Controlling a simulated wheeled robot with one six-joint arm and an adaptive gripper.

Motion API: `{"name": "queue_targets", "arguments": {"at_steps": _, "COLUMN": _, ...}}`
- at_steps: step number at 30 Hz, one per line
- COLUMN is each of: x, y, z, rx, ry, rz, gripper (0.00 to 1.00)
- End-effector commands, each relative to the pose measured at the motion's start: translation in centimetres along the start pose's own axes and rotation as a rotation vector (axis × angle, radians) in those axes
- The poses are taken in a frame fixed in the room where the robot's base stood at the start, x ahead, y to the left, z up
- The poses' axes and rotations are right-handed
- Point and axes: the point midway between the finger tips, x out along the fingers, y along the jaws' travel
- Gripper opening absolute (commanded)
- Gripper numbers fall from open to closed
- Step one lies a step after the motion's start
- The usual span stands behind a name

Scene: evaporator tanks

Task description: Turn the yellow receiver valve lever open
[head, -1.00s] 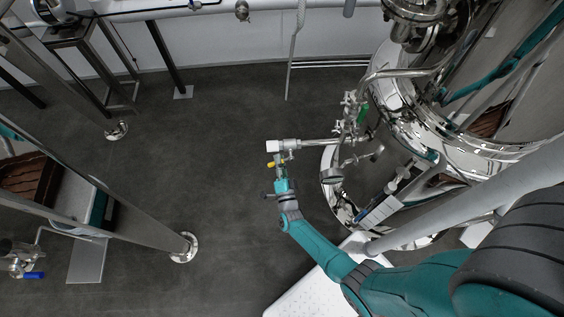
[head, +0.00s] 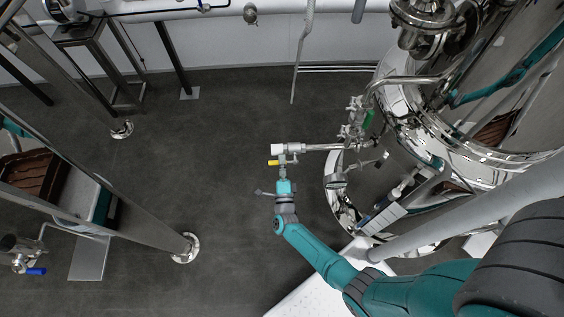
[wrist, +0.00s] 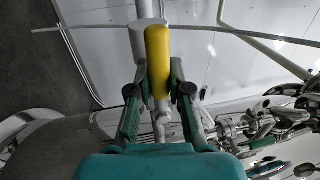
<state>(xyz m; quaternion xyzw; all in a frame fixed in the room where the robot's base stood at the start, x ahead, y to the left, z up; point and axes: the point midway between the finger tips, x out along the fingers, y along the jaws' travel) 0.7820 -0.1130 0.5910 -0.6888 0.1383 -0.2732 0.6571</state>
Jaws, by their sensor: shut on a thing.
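The yellow receiver valve lever (head: 273,162) shows small in the head view, at the valve end of a steel pipe (head: 318,147) that runs left from the tank. In the wrist view the lever (wrist: 158,60) stands upright in the picture, between the two dark green fingers. My gripper (head: 282,174) is just below the pipe end in the head view. In the wrist view my gripper (wrist: 159,88) is shut on the lever, with a finger on each side. The valve body is partly hidden behind the lever and fingers.
The large polished tank (head: 420,120) stands right of the valve, with fittings and a green-handled valve (head: 369,119) near it. A steel post (head: 130,205) stands at the left. The dark floor (head: 215,130) left of the valve is clear.

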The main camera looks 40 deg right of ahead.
Motion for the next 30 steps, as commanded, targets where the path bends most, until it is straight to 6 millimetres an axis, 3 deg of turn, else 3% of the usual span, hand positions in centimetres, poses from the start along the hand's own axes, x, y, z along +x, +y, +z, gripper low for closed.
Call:
{"name": "queue_targets", "arguments": {"at_steps": 10, "x": 0.1, "y": -0.1, "z": -0.1, "rx": 0.004, "ry": 0.004, "rz": -0.003, "gripper": 0.0}}
{"name": "queue_targets", "arguments": {"at_steps": 11, "x": 0.1, "y": -0.1, "z": -0.1, "rx": 0.004, "ry": 0.004, "rz": -0.003, "gripper": 0.23}}
{"name": "queue_targets", "arguments": {"at_steps": 13, "x": 0.1, "y": -0.1, "z": -0.1, "rx": 0.004, "ry": 0.004, "rz": -0.003, "gripper": 0.4}}
{"name": "queue_targets", "arguments": {"at_steps": 14, "x": 0.1, "y": -0.1, "z": -0.1, "rx": 0.004, "ry": 0.003, "rz": -0.002, "gripper": 0.44}}
{"name": "queue_targets", "arguments": {"at_steps": 24, "x": -0.2, "y": 0.0, "z": 0.0, "rx": 0.002, "ry": 0.001, "rz": -0.001, "gripper": 0.44}}
{"name": "queue_targets", "arguments": {"at_steps": 30, "x": -2.6, "y": 0.1, "z": 0.1, "rx": 0.002, "ry": -0.003, "rz": 0.001, "gripper": 0.44}}
